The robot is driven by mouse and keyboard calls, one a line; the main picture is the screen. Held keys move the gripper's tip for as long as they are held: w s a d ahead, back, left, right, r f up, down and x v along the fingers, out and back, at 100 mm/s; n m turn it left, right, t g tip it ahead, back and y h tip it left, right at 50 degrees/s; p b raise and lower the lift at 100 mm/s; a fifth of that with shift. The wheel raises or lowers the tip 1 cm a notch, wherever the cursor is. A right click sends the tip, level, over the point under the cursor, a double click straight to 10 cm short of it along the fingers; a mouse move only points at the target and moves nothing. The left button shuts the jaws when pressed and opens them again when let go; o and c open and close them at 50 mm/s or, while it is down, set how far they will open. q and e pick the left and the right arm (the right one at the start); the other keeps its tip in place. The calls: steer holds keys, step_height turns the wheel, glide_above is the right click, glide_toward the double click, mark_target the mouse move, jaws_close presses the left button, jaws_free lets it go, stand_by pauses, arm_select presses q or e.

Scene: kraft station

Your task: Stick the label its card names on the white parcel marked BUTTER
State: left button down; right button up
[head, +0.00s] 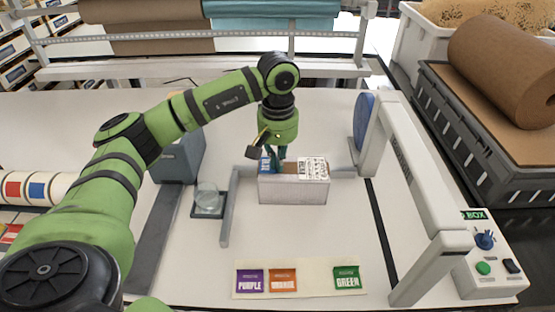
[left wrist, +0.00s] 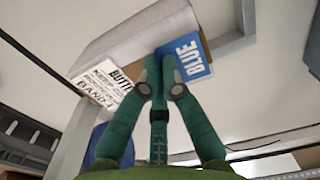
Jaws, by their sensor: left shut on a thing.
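The white parcel (head: 293,190) stands mid-table against the grey fence, with a brown strip across its top. A printed white card (head: 314,169) lies on its top at the right; in the left wrist view the card (left wrist: 108,82) shows "BUTT…" and "BAND", partly cut off by my fingers. My left gripper (head: 277,165) points down at the parcel's top left, shut on the blue label (left wrist: 185,58), which reads BLUE. The label lies over or against the parcel's top; whether it is stuck I cannot tell. My right gripper is not in view.
A pale strip (head: 315,278) at the front holds purple, orange and green labels, with a gap between orange and green. A grey arch (head: 407,170) stands right, beside a button box (head: 490,262). A glass-like item on a dark pad (head: 208,203) stands left.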

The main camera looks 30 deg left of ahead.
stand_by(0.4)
arm_select(q)
steer(key=shift+f+b, duration=0.45)
stand_by(0.3)
steer(key=c, duration=1.3)
jaws_free()
steer(key=shift+c, duration=0.2)
steer(key=shift+r, duration=0.15)
steer(key=shift+r+p, duration=1.35)
steer(key=shift+r, duration=0.8)
